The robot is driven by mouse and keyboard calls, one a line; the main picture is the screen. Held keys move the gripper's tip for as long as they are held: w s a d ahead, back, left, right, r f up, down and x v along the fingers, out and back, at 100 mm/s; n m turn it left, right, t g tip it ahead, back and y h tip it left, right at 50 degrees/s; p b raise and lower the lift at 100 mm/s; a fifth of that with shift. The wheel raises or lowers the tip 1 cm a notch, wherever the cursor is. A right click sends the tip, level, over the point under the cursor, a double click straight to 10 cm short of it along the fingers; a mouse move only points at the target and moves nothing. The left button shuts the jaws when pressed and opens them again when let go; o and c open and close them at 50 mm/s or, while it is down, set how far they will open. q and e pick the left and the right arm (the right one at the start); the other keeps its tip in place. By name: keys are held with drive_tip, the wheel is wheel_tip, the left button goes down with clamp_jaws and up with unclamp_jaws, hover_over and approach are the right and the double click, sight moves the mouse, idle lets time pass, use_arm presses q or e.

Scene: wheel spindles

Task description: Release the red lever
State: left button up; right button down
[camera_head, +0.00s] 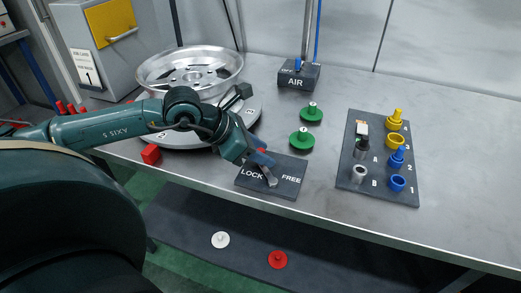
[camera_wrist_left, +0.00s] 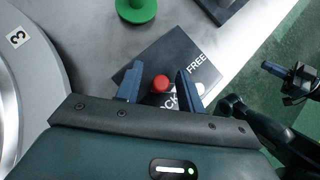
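The lever panel (camera_head: 285,188) is a dark plate on the table's front part, with LOCK at its left and FREE at its right. The lever's silver bar (camera_head: 270,180) stands by the LOCK word, partly hidden by my left gripper (camera_head: 262,158). In the left wrist view, its red knob (camera_wrist_left: 160,83) shows between the two blue fingers of my left gripper (camera_wrist_left: 158,84). The fingers are apart, with a gap on each side of the knob. What looks like my right gripper (camera_wrist_left: 289,75) shows small at the right edge; its opening is unclear.
A silver wheel (camera_head: 190,70) lies on a round stand behind my left arm. An AIR switch box (camera_head: 299,76), green knobs (camera_head: 311,113) and a dark tray (camera_head: 376,195) of coloured parts stand around. The table's right side is clear.

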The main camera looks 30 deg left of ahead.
use_arm(q)
drive_tip(key=shift+c, duration=0.2)
clamp_jaws()
idle(0.3)
